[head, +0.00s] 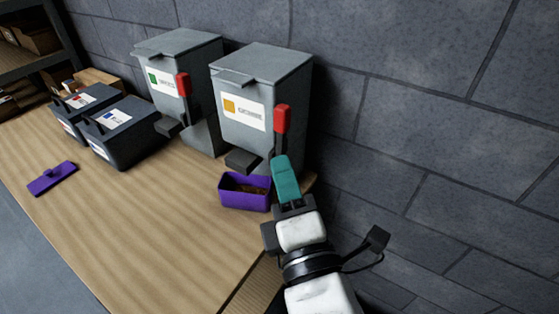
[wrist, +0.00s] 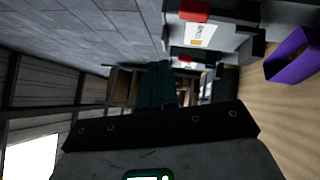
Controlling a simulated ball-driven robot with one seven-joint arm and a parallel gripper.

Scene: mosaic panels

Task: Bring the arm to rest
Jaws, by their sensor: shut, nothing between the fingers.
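My gripper (head: 286,180) is shut, with its teal fingers together and empty. In the wrist view my gripper's dark teal fingers (wrist: 157,84) show in the middle, and the purple box (wrist: 290,56) is at the right edge. I cannot tell whether the fingers touch the box.
Two grey dispensers with red levers (head: 249,115) (head: 184,95) stand along the block wall. Two dark bins (head: 122,140) (head: 70,115) stand farther left. A purple lid (head: 52,178) lies at the left. The wooden bench's middle (head: 160,215) is clear.

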